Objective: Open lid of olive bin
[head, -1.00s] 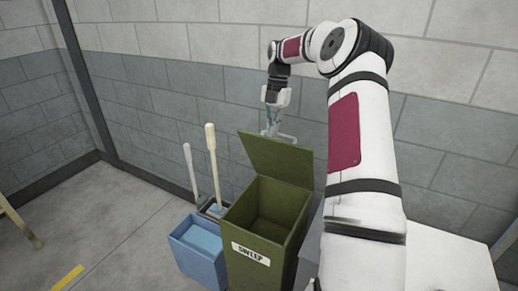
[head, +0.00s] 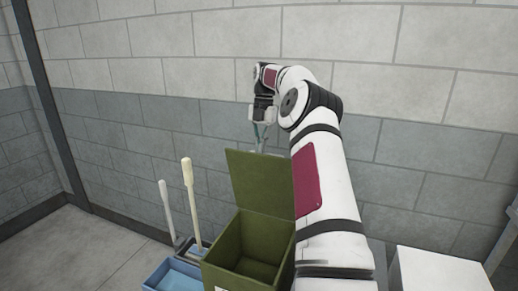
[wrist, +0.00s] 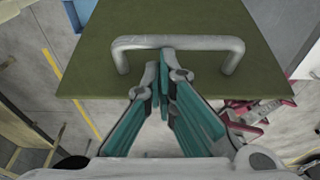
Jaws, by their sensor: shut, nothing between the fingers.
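The olive bin (head: 240,262) stands low in the middle of the head view, its top open and its inside empty as far as I see. Its olive lid (head: 258,182) stands raised at the back edge, nearly upright. The lid's flat face (wrist: 90,62) fills the top of the wrist view, with a grey bar handle (wrist: 200,43) on it. My gripper (wrist: 164,72) is shut and empty, its teal fingers together with the tips at the handle bar; contact is unclear. In the head view my gripper (head: 261,143) is behind the lid's top edge, its fingertips hidden.
A blue bin (head: 172,277) stands left of the olive bin, with two pale handles (head: 188,200) rising behind it. A block wall (head: 150,130) runs close behind. A white box top (head: 435,272) is at the right. Open floor (head: 60,245) lies left.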

